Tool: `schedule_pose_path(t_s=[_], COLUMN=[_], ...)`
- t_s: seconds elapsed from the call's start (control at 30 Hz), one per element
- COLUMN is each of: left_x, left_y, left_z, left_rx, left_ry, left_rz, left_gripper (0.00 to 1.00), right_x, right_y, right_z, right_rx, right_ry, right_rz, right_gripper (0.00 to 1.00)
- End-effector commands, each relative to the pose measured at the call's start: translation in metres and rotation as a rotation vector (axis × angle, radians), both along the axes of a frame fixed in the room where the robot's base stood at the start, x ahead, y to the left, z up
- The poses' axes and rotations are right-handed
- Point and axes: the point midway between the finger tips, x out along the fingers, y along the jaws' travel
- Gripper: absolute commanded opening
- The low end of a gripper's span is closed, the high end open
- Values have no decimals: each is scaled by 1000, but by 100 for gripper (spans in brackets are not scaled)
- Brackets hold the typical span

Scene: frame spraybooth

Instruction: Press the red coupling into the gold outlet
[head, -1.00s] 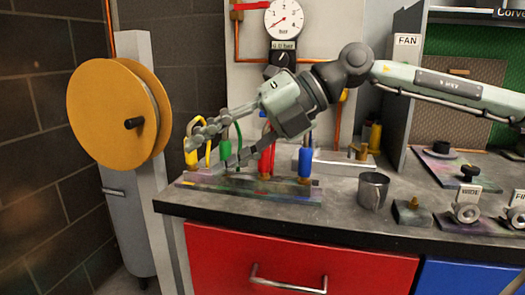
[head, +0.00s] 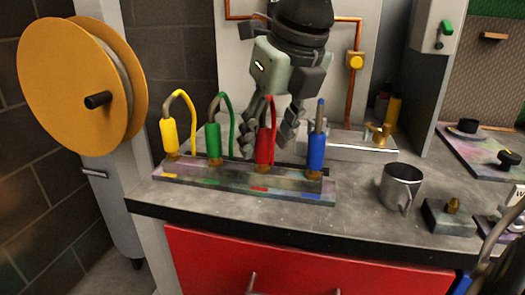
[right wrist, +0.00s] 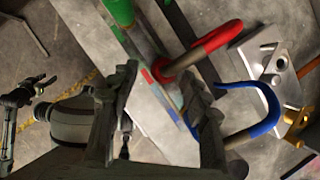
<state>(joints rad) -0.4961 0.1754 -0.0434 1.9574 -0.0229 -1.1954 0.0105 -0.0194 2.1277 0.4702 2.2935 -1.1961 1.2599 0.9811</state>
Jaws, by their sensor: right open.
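The red coupling (head: 264,146) stands upright in the rack (head: 230,184), between the green and blue ones, its red hose looping up. My right gripper (head: 268,142) points down over it, open, with one finger on each side; I cannot tell whether they touch it. In the right wrist view, the red hose (right wrist: 208,46) curves between and beyond the open fingers (right wrist: 165,110). The gold outlet (head: 379,132) sits on a pale metal block at the back right; it also shows in the right wrist view (right wrist: 294,124). My left gripper is not in the head view.
Yellow (head: 169,135), green (head: 213,143) and blue (head: 316,148) couplings stand in the same rack. A metal mug (head: 400,186) and a small block with a brass fitting (head: 450,214) are to the right. A large yellow reel (head: 70,90) is at the left.

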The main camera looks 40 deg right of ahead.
Motion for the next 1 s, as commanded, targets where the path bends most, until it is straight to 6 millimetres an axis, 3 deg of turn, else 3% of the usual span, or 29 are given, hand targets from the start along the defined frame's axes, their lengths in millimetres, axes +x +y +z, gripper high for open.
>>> schedule_pose_path(t_s=[0.2,0.5,0.9,1.0], left_x=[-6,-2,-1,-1], left_y=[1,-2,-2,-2], left_z=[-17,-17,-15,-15], left_rx=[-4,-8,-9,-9], left_ry=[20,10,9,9], left_rz=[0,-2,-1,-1], left_gripper=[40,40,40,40], right_x=[11,14,14,14], right_y=[-1,-1,-1,-1], right_z=[-30,-35,-35,-34], right_rx=[1,3,3,3], right_ry=[5,0,0,-1], right_rz=[0,1,1,1], right_gripper=[47,47,0,0])
